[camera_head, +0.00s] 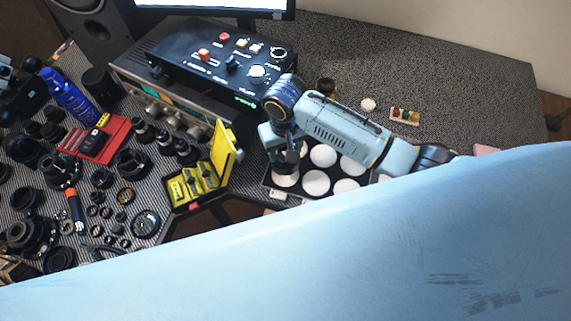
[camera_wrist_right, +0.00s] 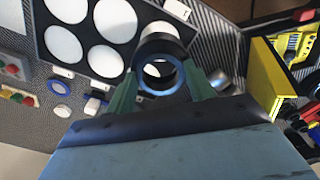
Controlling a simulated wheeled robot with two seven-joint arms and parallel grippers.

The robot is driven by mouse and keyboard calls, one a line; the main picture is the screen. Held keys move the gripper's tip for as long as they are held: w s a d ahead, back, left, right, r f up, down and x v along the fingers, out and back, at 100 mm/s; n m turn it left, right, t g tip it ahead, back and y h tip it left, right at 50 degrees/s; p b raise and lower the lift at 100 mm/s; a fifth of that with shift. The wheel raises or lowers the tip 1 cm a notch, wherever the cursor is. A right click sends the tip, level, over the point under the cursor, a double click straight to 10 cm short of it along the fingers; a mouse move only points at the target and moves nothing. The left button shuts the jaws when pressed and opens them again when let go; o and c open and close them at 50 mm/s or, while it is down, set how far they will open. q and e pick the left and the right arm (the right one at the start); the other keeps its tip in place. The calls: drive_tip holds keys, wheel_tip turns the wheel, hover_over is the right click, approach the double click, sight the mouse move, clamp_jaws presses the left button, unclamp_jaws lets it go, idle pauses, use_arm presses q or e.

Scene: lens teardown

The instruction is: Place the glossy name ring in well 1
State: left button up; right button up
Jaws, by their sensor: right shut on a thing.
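My right gripper (camera_head: 286,160) hangs over the near-left corner of the black tray (camera_head: 268,183), which has several round white wells. In the right wrist view, my right gripper (camera_wrist_right: 162,88) is shut on a dark, glossy ring (camera_wrist_right: 162,48) with a bluish inner rim. The ring is held at the tray's edge, in front of a white well, and partly covers it. I cannot tell whether it touches the tray. Small white tags sit along the tray's edge, but their numbers are unreadable, so I cannot tell which well is well 1. My left gripper is not in view.
A yellow open case (camera_head: 226,152) stands just left of the tray. A black control box (camera_head: 215,60) is behind it. A small block with coloured knobs (camera_head: 404,116) and a white disc (camera_head: 368,104) lie behind the tray. Many lens parts crowd the left. My pale-blue arm hides the front.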

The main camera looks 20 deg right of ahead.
wheel_tip(320, 180, down, 7)
drive_tip(key=shift+b, duration=0.55)
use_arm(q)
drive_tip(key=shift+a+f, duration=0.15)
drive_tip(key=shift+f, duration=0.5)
use_arm(e)
drive_tip(key=o, duration=1.3)
drive_tip(key=shift+c, duration=0.2)
drive_tip(key=shift+r, duration=0.15)
use_arm(q)
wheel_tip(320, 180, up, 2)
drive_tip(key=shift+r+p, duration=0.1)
drive_tip(key=shift+p, duration=0.95)
use_arm(e)
wheel_tip(320, 180, up, 12)
